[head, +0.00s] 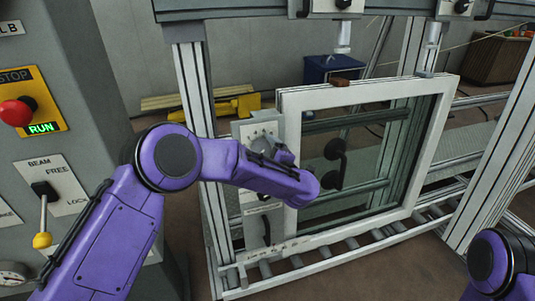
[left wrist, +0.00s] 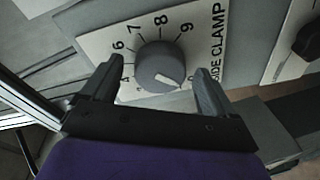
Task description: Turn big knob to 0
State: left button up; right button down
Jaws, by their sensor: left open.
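The big knob (left wrist: 163,66) is a round grey dial on a white plate (left wrist: 105,42) marked SIDE CLAMP, with the figures 6, 7, 8 and 9 readable around it. Its white pointer mark points to the lower right, towards a partly hidden marking beside the right finger. My left gripper (left wrist: 156,72) is open, with one finger on each side of the knob; I cannot tell whether they touch it. In the head view, the knob (head: 262,141) is partly hidden by my left gripper (head: 270,154). My right gripper is out of view; only part of that purple arm shows.
A white window frame (head: 370,92) stands on rollers just right of the knob's panel, with a dark handle (head: 335,150) near my left wrist. A grey console at left carries a red stop button (head: 15,112) and a yellow-tipped lever (head: 43,240). Aluminium posts (head: 190,90) stand close by.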

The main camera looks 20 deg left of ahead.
pick_arm(q)
jog(key=shift+s, duration=0.1)
jog(key=b+v, duration=0.1)
jog(key=v, duration=0.9)
jog(key=shift+d, duration=0.2)
